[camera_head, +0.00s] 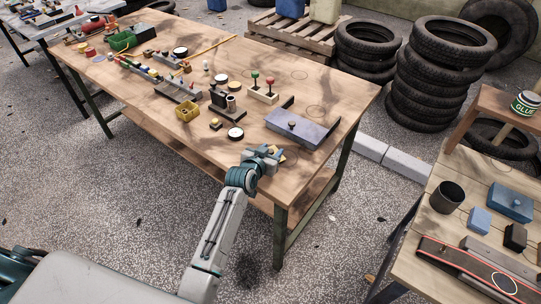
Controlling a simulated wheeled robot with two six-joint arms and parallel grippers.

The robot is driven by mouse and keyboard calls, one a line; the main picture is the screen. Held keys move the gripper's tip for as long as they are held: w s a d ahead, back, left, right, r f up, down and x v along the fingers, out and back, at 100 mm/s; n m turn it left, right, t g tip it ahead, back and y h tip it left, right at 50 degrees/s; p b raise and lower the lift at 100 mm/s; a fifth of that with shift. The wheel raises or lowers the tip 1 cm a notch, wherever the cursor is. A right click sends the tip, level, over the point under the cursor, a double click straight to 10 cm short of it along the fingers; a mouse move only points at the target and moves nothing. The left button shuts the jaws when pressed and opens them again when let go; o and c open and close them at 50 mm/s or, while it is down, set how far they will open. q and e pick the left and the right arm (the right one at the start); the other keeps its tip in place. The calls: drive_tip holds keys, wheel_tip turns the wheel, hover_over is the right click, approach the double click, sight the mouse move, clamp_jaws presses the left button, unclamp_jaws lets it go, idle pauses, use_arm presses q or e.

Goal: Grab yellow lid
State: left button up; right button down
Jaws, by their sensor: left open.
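A small yellow piece with a dark knob on top (215,124), which looks like the yellow lid, lies on the wooden table (160,88) near its front edge. A small yellow open box (187,110) sits to its left and slightly behind. My left gripper (266,153) is open at the table's front edge, right of and nearer than the lid, and apart from it. A yellow-tan patch (281,154) shows beside the jaws; I cannot tell what it is. My right gripper is not in view.
A grey-blue box with a knob (296,128) stands behind the gripper. A round white-topped disc (236,133) lies right of the lid. A holder with red and green knobs (263,92) stands further back. Stacked tyres (430,75) and a second table (440,225) are to the right.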

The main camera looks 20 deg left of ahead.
use_arm(q)
drive_tip(key=shift+c, duration=0.4)
clamp_jaws()
